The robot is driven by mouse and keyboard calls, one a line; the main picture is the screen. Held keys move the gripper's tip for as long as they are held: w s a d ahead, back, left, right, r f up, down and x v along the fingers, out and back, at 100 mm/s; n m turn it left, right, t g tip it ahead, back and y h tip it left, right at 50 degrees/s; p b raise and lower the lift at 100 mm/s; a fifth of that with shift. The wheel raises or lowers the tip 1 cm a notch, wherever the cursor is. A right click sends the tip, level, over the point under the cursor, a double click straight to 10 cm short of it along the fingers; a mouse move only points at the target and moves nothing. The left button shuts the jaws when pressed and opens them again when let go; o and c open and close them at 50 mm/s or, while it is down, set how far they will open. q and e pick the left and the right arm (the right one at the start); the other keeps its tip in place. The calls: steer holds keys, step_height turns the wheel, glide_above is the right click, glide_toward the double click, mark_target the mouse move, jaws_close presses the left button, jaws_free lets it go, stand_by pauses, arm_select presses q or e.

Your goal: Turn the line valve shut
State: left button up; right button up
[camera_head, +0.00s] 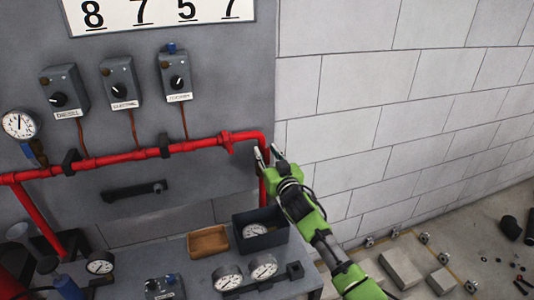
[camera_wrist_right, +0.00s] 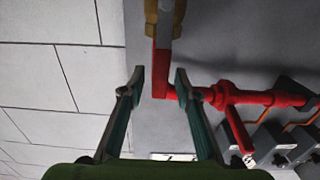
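The red line pipe (camera_head: 150,154) runs along the grey panel and turns down at its right end. A red fitting (camera_head: 226,142) sits on it, left of the bend; in the right wrist view it has a red lever (camera_wrist_right: 238,130). There, a flat-sided red bar (camera_wrist_right: 160,72) shows below a yellow-brown fitting (camera_wrist_right: 178,18); which part is the line valve is unclear. My right gripper (camera_head: 269,155) is open at the bend. In the wrist view, the bar appears between the right fingertips (camera_wrist_right: 160,77), with gaps on both sides. My left gripper is out of view.
Three switch boxes (camera_head: 119,83) sit above the pipe and a gauge (camera_head: 19,124) at left. A bench (camera_head: 202,265) below carries a wooden tray (camera_head: 208,243), a dark bin (camera_head: 279,239) and gauges. Blocks (camera_head: 401,268) lie on the floor at right. The pale wall (camera_head: 400,100) is bare.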

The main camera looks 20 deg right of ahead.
jaws_close()
